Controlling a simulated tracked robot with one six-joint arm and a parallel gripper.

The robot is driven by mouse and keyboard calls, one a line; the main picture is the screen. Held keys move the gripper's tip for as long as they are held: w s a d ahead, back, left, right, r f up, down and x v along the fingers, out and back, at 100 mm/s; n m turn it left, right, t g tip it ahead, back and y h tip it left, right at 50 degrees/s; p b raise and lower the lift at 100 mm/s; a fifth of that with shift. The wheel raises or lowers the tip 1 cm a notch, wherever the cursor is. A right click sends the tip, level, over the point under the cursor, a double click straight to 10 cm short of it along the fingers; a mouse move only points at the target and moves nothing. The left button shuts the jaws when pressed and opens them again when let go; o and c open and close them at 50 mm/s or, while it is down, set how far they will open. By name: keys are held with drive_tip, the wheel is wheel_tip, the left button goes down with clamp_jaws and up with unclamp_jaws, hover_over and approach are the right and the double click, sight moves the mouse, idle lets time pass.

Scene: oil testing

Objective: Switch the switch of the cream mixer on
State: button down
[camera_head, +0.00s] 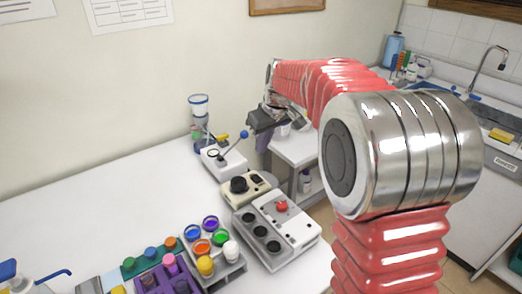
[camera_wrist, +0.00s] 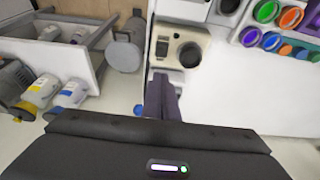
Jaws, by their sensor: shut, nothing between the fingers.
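The cream mixer (camera_head: 256,197) is a small beige box on the white table, with a round black knob (camera_head: 239,185) and a black switch (camera_head: 257,180) beside it. The wrist view also shows the mixer (camera_wrist: 176,36), with its switch (camera_wrist: 162,47) left of the knob (camera_wrist: 190,55). The switch's on or off position is too small to tell. My gripper (camera_head: 263,147) is shut and empty, its dark purple fingers pointing down, behind and slightly right of the mixer. In the wrist view the fingertips (camera_wrist: 160,78) are just below the mixer's edge in the picture, apart from the switch.
A white device with a blue-tipped lever (camera_head: 222,160) stands behind the mixer. A white unit with a red button (camera_head: 294,223) stands in front. A rack of coloured vials (camera_head: 229,268) is nearby. A low shelf (camera_head: 299,146) stands beyond the table's right edge.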

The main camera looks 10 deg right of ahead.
sight(257, 178)
drive_tip(key=x, duration=1.2)
drive_tip(key=shift+s+f, duration=0.2)
drive_tip(key=shift+f, duration=0.1)
drive_tip(key=shift+a+f, duration=0.1)
drive_tip(key=shift+a, duration=0.15)
drive_tip(key=shift+d, duration=0.35)
drive_tip(key=shift+s+d, duration=0.25)
drive_tip(key=shift+s, duration=0.5)
